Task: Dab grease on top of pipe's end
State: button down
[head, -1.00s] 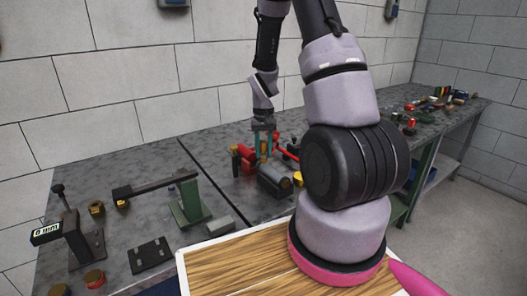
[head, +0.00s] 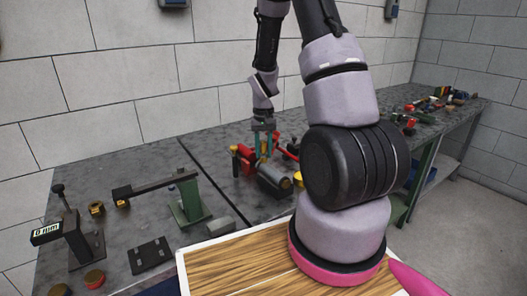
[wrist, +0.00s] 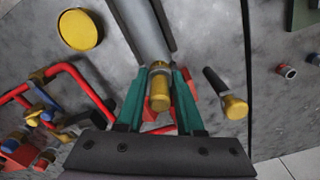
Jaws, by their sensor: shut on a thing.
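My gripper (wrist: 159,100) has teal fingers closed around a small yellow, brass-coloured cylinder (wrist: 159,92) with a paler tip. I cannot tell whether it is the grease tool. A grey pipe (wrist: 142,28) lies just beyond the fingertips in the wrist view, its near end close to the held piece. I cannot tell whether they touch. In the head view my gripper (head: 264,140) points down over the bench, behind a dark grey cylinder (head: 272,180) with a brass end. No grease can be made out on the pipe.
A black-handled piece with a brass end (wrist: 230,100) lies right of the gripper in the wrist view. A yellow round lid (wrist: 79,29) and red pipework (wrist: 75,85) are at left. A green stand with a dark arm (head: 188,203) stands on the bench. A wooden board (head: 235,265) is in front.

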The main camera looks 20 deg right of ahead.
jog(key=shift+w, duration=0.1)
jog(key=shift+w+a, duration=0.25)
jog(key=shift+w, duration=0.8)
jog(key=shift+s, duration=0.1)
dwell(3.7)
jog(key=shift+s+d, duration=0.25)
jog(key=shift+s, duration=0.85)
dwell(2.0)
